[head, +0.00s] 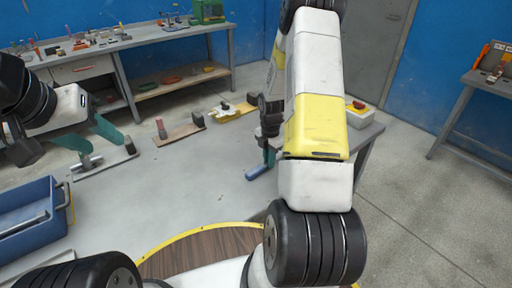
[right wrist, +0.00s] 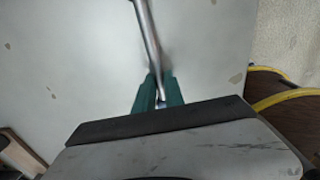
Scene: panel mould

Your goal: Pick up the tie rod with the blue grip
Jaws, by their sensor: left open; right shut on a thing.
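My right gripper (head: 268,156) is shut on a tie rod near the front left of the small grey table. The rod's blue grip (head: 258,172) sticks out below the fingers in the head view. In the right wrist view the bare metal shaft of the tie rod (right wrist: 147,30) runs up from between the green fingers of my right gripper (right wrist: 159,94). The blue grip is not visible there. My left gripper (head: 92,140) has its green fingers apart, over a grey plate with metal parts (head: 105,164).
A blue crate (head: 35,215) stands at the lower left. Boards with small parts (head: 180,133) lie across the pale surface. A workbench (head: 120,45) lines the back wall. The small table (head: 362,138) bears a pale box with a red top (head: 358,110). Another bench (head: 485,85) stands right.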

